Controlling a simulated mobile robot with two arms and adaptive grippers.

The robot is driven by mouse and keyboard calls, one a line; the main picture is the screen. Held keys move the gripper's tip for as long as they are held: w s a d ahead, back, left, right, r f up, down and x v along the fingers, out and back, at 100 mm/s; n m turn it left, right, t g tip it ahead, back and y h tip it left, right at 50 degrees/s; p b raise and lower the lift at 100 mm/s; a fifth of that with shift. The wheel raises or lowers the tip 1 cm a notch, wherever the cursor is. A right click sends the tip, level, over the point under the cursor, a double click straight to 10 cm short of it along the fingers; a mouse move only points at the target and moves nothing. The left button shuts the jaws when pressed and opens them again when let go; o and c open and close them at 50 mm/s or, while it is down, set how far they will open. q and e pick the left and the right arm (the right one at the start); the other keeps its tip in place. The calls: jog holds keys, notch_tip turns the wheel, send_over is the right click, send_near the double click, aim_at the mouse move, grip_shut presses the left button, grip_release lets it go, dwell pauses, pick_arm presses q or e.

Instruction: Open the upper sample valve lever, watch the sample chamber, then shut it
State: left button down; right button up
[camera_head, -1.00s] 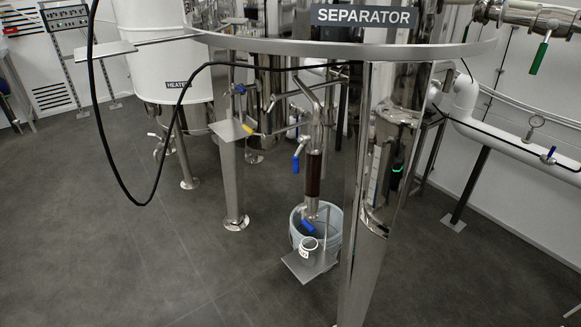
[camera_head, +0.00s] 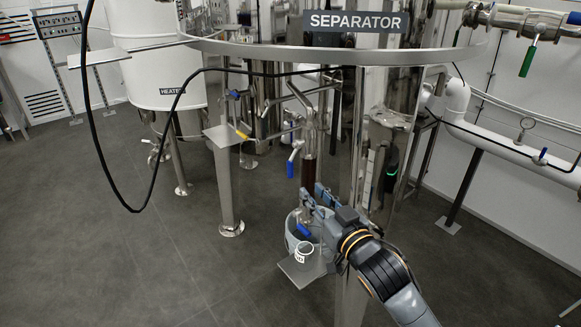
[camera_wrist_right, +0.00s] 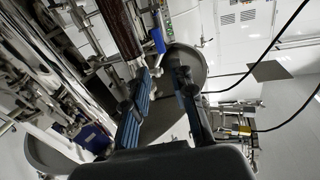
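The upper sample valve lever (camera_head: 291,168) is blue and hangs down at the left of the pipe above the sample chamber. The sample chamber (camera_head: 309,172) is a dark brown upright tube, its lower end partly hidden by my right gripper. In the right wrist view the chamber (camera_wrist_right: 120,28) and the blue lever (camera_wrist_right: 158,40) lie beyond the fingers. My right gripper (camera_head: 312,195) is open and empty, just below and right of the upper lever, apart from it. In the wrist view its fingers (camera_wrist_right: 162,76) are spread. A lower blue lever (camera_head: 303,231) sits beneath. My left gripper is out of view.
A black cable (camera_head: 148,180) loops at left. Open floor lies front left.

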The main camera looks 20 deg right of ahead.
aim_at(292, 169)
jog(key=w, duration=0.4)
jog(key=w+a, duration=0.1)
jog(key=w, duration=0.3)
jog(key=w+a, duration=0.1)
jog(key=w, duration=0.3)
jog(key=shift+w+f+p, duration=0.1)
jog(key=shift+w+p, duration=0.15)
jog(key=shift+p, duration=0.1)
jog(key=shift+c, duration=0.4)
grip_shut()
